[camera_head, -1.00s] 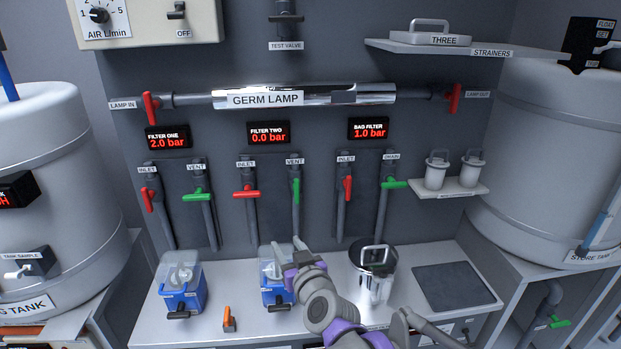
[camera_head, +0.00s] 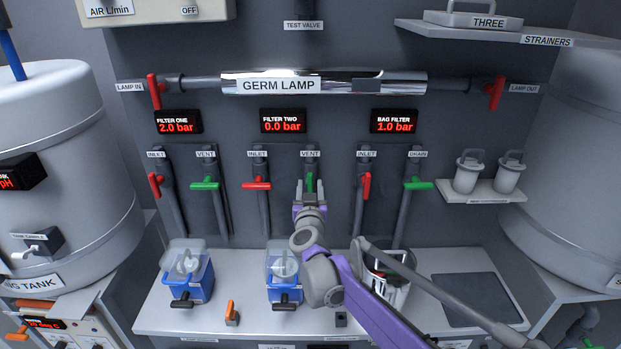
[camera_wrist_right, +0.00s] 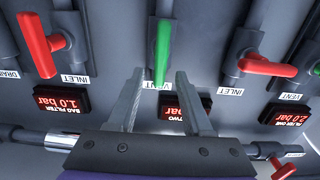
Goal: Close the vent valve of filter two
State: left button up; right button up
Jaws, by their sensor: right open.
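The filter two vent valve has a green handle (camera_head: 310,182) that lies upright, in line with its pipe, below the VENT label. It also shows in the right wrist view (camera_wrist_right: 162,48). My right gripper (camera_head: 310,190) is open in front of this handle and hides its lower part in the head view. In the right wrist view the two fingertips (camera_wrist_right: 160,74) stand apart on either side of the handle's near end; I cannot tell whether they touch it. The filter two display (camera_head: 284,121) reads 0.0 bar. My left gripper is not in view.
The red filter two inlet handle (camera_head: 257,186) lies crosswise to the left. The red bag filter inlet handle (camera_head: 366,186) is upright to the right. The germ lamp tube (camera_head: 325,84) runs above. Blue filter housings (camera_head: 284,289) stand on the bench below.

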aim_at(310, 182)
jog(key=shift+w, duration=1.85)
grip_shut()
